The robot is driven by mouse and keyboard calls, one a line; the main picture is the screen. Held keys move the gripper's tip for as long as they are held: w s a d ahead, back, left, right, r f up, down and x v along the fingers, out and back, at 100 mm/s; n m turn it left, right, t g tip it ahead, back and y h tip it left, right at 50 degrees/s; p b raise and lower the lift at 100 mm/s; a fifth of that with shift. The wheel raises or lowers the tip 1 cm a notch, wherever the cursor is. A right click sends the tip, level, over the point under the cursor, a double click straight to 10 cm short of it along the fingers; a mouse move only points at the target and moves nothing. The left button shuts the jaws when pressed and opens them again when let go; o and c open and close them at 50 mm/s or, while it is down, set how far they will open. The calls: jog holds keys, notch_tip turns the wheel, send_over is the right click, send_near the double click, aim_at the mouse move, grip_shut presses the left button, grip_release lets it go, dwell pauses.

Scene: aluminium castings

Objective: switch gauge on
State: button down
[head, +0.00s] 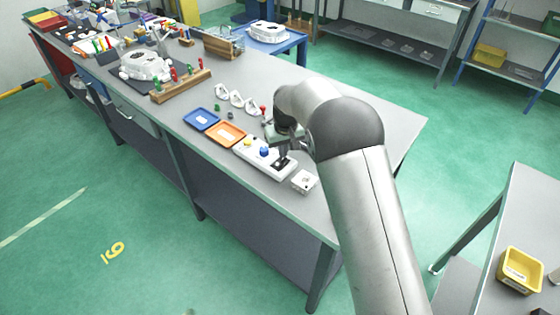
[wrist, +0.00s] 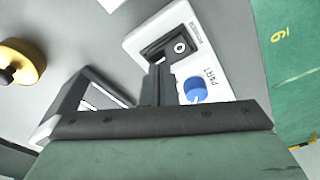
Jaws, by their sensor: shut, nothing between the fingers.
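A long white control box (head: 262,157) lies near the front edge of the workbench, with a yellow knob (head: 248,142), a blue knob (head: 264,152) and a black switch at its right end. In the wrist view the black switch (wrist: 168,48) has a white ring mark, and the blue knob (wrist: 195,89) sits below it beside the word PART. My gripper (wrist: 153,80) is shut and empty, its fingertips at the lower edge of the switch; I cannot tell whether they touch. In the head view my gripper (head: 283,158) is over the box's right end. The gauge is not clearly identifiable.
A small white block (head: 304,181) sits right of the box. Blue (head: 201,119) and orange (head: 226,134) trays lie to its left. White castings (head: 236,99) lie behind. In the wrist view a dark frame (wrist: 75,100) and a yellow round part (wrist: 20,62) are left of my fingers.

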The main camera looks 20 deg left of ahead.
aim_at(284, 159)
jog(key=shift+f+b, duration=0.35)
jog(key=shift+f, duration=0.25)
dwell(0.3)
jog(key=shift+r+p, duration=1.75)
jog(key=shift+r, duration=1.8)
jog(key=s+d+r+m, duration=0.1)
jog(key=s+d+r, duration=0.3)
jog(key=d, duration=0.4)
jog(key=s+d+r+m, duration=0.2)
jog(key=s+d+r, duration=0.15)
jog(key=d, duration=0.35)
jog(key=s+d+r+m, duration=0.1)
jog(key=s+d+r, duration=0.25)
jog(key=d, duration=0.45)
jog(key=s+d+m, duration=0.1)
jog(key=s+d, duration=0.3)
jog(key=s, duration=0.3)
jog(key=s+d+m, duration=0.1)
jog(key=s+d, duration=0.3)
jog(key=s, duration=0.4)
jog(key=s+d+m+h, duration=0.1)
jog(key=s+d+m, duration=0.1)
jog(key=s+d, duration=0.3)
jog(key=shift+s+f, duration=0.4)
jog(key=shift+s, duration=0.75)
